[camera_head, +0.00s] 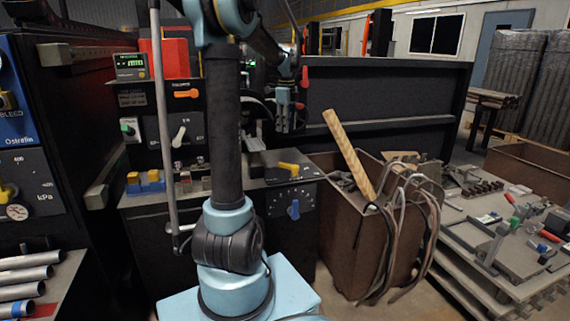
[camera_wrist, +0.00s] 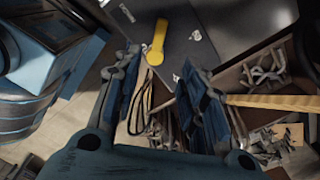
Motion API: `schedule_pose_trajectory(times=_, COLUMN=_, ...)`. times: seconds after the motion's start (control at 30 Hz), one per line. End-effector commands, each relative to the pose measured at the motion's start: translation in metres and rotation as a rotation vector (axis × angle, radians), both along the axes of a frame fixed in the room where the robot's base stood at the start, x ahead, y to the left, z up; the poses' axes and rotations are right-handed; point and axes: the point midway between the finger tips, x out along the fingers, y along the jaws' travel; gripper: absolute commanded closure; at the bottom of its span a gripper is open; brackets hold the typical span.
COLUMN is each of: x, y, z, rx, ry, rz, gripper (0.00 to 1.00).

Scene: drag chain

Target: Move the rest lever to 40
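Several levers show, and I cannot read which one is the rest lever or where 40 is marked. A yellow lever (camera_head: 289,168) lies on the dark bench top. A yellow lever also shows at the top of the wrist view (camera_wrist: 158,42). A blue lever (camera_head: 294,209) is on the bench front, with a dial of pale marks. An orange lever (camera_head: 187,93) and a white lever (camera_head: 179,135) are on the upright panel. My gripper (camera_head: 288,128) points down above the bench, apart from the yellow lever. In the wrist view its fingers (camera_wrist: 160,64) are spread and empty.
A brown bin (camera_head: 337,229) with hoses and a wooden bar (camera_head: 349,154) stands right of the bench. A grey upright pole (camera_head: 163,120) stands at the left. Pipes (camera_head: 27,276) lie at the lower left. A pallet with tools (camera_head: 510,240) is at the right.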

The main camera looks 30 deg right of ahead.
Motion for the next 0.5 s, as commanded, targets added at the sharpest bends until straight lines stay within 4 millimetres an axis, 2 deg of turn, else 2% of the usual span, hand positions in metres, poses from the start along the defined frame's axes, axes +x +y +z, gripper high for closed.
schedule_pose_trajectory(times=0.5, x=0.000, y=0.001, z=-0.083, rx=0.000, ry=0.000, rz=0.004, gripper=0.62)
